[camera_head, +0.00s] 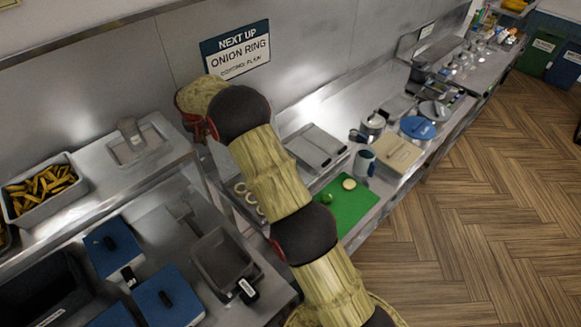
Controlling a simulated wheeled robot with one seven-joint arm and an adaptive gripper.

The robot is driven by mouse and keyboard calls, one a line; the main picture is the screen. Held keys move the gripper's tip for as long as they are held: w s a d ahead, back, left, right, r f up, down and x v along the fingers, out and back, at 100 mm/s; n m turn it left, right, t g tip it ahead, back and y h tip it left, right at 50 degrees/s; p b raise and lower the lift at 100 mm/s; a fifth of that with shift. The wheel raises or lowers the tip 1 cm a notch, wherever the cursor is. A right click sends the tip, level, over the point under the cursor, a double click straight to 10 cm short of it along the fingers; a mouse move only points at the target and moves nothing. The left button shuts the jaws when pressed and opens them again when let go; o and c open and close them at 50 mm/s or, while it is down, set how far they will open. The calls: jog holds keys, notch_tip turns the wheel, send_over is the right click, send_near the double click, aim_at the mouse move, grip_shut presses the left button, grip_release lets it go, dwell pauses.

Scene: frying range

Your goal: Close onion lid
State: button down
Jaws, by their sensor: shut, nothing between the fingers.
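Pale onion rings (248,200) show in an open steel bin, partly hidden behind my arm. Steel lids with dark handles (318,147) lie just right of my arm, beside the rings. I cannot tell from this view which of them belongs to the onion bin. My gripper (195,129) is small and partly hidden at the far end of my arm, near the back wall. It is shut and empty, above and left of the onion rings, apart from the lids as far as I can see.
A tray of fries (42,188) stands at the left. Blue lids (112,247) and a grey pan (222,258) are in front. A green board (345,205) with vegetables, a mug (364,161) and a brown box (397,156) stand right. The wooden floor is clear.

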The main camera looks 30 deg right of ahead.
jog(key=shift+s+d+r+b, duration=0.25)
jog(key=shift+s+b, duration=0.1)
jog(key=shift+s, duration=0.25)
jog(key=shift+s+d+r+b, duration=0.3)
jog(key=shift+s+b, duration=0.1)
jog(key=shift+s, duration=0.15)
jog(key=shift+s+d+r+b, duration=0.25)
jog(key=shift+s+b, duration=0.1)
jog(key=shift+s, duration=0.25)
jog(key=shift+s+b, duration=0.95)
jog(key=shift+s, duration=1.1)
notch_tip(320, 180, up, 10)
jog(key=w+p, duration=0.1)
jog(key=p, duration=0.3)
jog(key=shift+w+d+f+p, duration=0.15)
jog(key=shift+d+f+p, duration=0.05)
jog(key=shift+p, duration=0.1)
